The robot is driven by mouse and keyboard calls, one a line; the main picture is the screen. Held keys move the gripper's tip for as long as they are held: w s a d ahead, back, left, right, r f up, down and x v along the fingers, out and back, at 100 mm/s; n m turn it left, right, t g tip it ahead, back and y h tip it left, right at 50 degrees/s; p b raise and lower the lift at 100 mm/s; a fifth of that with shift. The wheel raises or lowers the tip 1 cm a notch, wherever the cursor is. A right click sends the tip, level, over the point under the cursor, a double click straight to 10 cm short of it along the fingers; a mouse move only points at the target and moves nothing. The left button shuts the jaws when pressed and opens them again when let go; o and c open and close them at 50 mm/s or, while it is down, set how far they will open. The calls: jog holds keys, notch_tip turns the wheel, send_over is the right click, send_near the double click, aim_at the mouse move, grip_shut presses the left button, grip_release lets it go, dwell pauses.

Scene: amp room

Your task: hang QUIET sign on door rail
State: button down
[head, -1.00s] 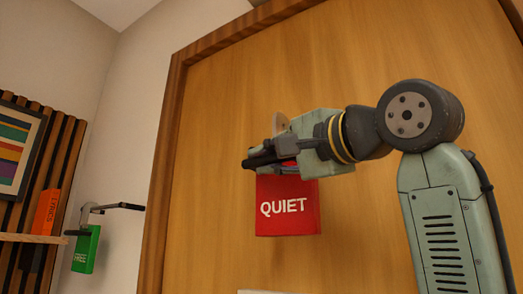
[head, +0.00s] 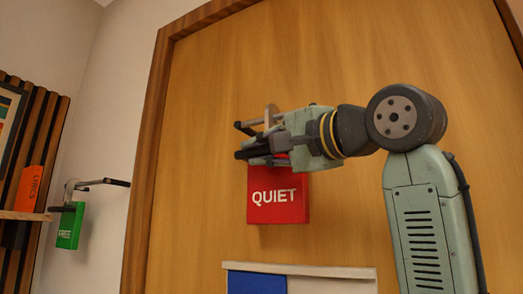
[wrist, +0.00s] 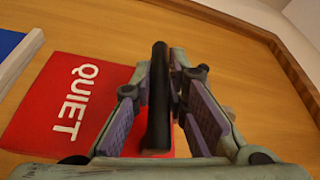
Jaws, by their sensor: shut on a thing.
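The red QUIET sign (head: 277,205) hangs below my gripper (head: 245,150) in front of the wooden door, its white letters facing the head camera. In the wrist view, my gripper (wrist: 160,88) is shut around a black bar (wrist: 158,100), which appears to be part of the sign's hanger; the red sign (wrist: 65,105) lies to its left. A board with a pale top rail (head: 300,268) and a blue panel (head: 256,283) is on the door below the sign. The sign looks apart from it; its lower part is out of view.
A green sign (head: 69,226) with a similar black-barred hanger is at the left, by a wooden shelf (head: 25,215) bearing an orange LYRICS book (head: 32,188). The door frame (head: 140,165) stands between them and the door.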

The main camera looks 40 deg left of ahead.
jog(key=c, duration=1.5)
grip_release()
jog(key=d, duration=0.4)
jog(key=s+d, duration=0.1)
jog(key=d, duration=0.3)
jog(key=d+f, duration=0.1)
jog(key=d, duration=0.3)
jog(key=shift+s, duration=0.2)
